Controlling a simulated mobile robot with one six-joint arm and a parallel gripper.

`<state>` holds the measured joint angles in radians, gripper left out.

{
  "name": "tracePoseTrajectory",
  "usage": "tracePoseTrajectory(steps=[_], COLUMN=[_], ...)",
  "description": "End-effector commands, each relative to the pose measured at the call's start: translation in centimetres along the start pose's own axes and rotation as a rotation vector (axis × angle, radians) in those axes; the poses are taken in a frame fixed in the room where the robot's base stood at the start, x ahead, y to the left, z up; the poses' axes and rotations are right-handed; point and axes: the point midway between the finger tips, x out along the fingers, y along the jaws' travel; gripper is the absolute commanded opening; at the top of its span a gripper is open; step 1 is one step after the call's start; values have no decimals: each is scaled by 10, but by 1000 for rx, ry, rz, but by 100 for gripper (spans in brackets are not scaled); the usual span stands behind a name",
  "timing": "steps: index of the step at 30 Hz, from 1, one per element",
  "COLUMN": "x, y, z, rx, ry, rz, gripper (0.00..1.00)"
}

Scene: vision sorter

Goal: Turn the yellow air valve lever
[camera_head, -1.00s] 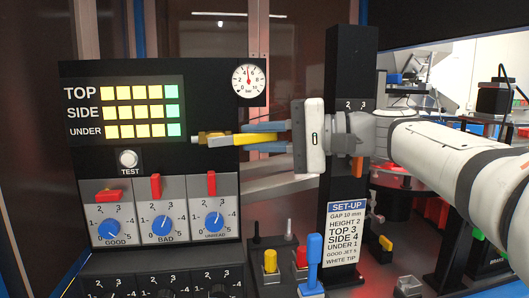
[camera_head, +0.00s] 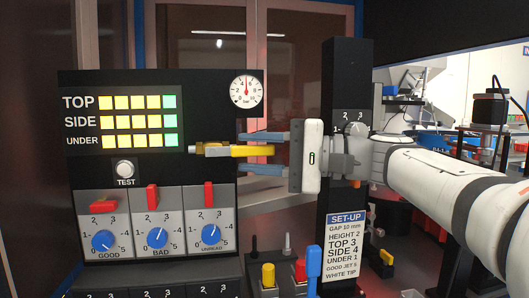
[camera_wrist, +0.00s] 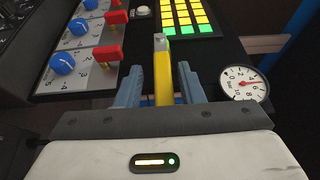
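The yellow air valve lever (camera_head: 252,150) sticks out to the right, about level, from a brass valve body (camera_head: 198,149) on the black panel's right side. In the wrist view the lever (camera_wrist: 162,75) runs between the two blue-grey fingers. My gripper (camera_head: 264,153) is open, with one finger above the lever and one below it. The wrist view shows my gripper (camera_wrist: 158,85) with a gap on each side of the lever, so neither finger appears to touch it. The lever's near end is hidden by the gripper body in the wrist view.
A round pressure gauge (camera_head: 246,90) sits above the valve. The panel holds yellow and green lights, a test button (camera_head: 125,169), red switches and blue knobs (camera_head: 157,238). A dark post with a set-up sign (camera_head: 346,247) stands close behind my wrist. Coloured plungers (camera_head: 268,275) stand below.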

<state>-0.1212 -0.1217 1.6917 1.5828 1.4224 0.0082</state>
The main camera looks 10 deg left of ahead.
Motion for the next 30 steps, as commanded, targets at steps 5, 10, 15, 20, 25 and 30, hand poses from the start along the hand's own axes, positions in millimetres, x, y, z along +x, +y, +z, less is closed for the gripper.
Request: tracePoseTrajectory(steps=[5,10,15,20,25,30], x=[0,-4,-27,-53,-72,-78], y=[-1,-2,-2,-2,-1,-1], z=[0,-1,-1,0,1,2], rx=[-2,-3,-3,-2,-2,-2], ry=[2,4,8,7,4,1], rz=[-1,-1,-2,-1,-1,-1], gripper=[38,38,38,38,38,38])
